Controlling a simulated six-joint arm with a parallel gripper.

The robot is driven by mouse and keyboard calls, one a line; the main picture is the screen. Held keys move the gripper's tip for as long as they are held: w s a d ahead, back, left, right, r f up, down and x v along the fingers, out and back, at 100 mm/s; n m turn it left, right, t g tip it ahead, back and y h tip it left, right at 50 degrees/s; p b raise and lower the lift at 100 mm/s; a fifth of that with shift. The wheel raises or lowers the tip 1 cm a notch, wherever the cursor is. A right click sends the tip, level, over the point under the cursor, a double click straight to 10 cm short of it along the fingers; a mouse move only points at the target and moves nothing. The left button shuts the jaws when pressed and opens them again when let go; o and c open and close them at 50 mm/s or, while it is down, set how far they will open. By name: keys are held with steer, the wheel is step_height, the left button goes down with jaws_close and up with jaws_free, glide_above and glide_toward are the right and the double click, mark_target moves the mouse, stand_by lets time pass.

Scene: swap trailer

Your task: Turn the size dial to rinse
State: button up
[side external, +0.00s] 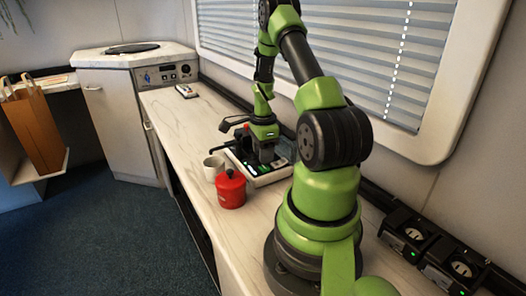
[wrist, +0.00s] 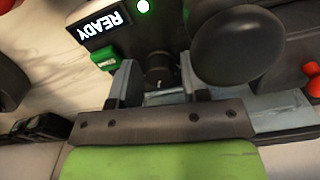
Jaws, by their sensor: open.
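The machine (side external: 262,182) is a low, pale-edged unit on the counter, below my gripper (side external: 264,158). In the wrist view its dark panel (wrist: 72,32) carries a lit READY display (wrist: 103,27). A small dark round dial (wrist: 158,68) with a small pale mark sits beside the panel. My open gripper (wrist: 158,88) has one finger on each side of this dial; I cannot tell whether they touch it. The dial's labels, including rinse, cannot be read. In the side view my gripper hides the dial.
A green button (wrist: 104,58) and a lit round button (wrist: 143,6) are close to the dial. A large black rounded knob (wrist: 238,46) stands right of my fingers. A white cup (side external: 212,168) and a red canister (side external: 231,190) stand in front of the machine.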

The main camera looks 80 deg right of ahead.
steer(key=c, duration=0.6)
steer(key=n, duration=0.4)
steer(key=shift+n, duration=0.4)
steer(key=o, duration=0.6)
steer(key=shift+r, duration=0.1)
step_height(320, 180, up, 10)
